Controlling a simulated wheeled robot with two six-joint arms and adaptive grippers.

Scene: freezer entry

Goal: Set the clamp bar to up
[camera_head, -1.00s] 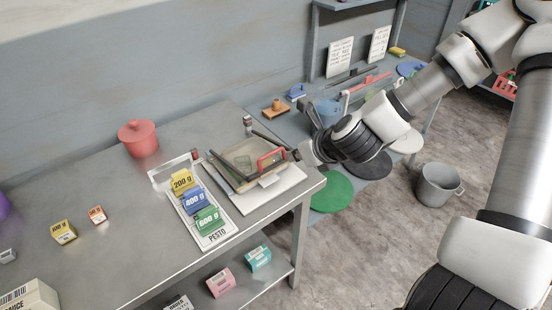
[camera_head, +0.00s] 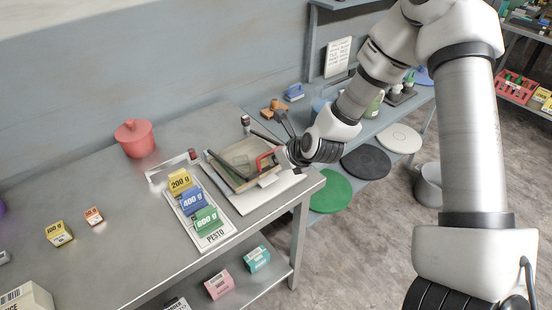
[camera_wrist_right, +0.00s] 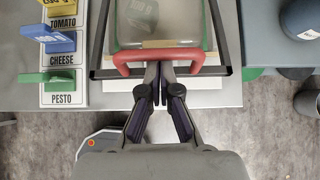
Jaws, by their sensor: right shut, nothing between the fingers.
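The clamp bar is a red bar (camera_head: 266,157) on a dark frame, at the front edge of a clear-walled container (camera_head: 242,158) on a white board at the table's right end. In the right wrist view the red bar (camera_wrist_right: 150,56) crosses in front of the container, with the dark frame running low along its sides. My right gripper (camera_head: 281,158) is shut and empty beside the red bar. In the wrist view its closed fingertips (camera_wrist_right: 160,68) are at the bar's middle, overlapping its lower edge; I cannot tell whether they touch. My left gripper is not in view.
A label board (camera_head: 214,237) with yellow, blue and green weight blocks lies left of the container. A red pot (camera_head: 134,139) stands farther back. A lower shelf holds green (camera_head: 331,193), black and white discs to the right.

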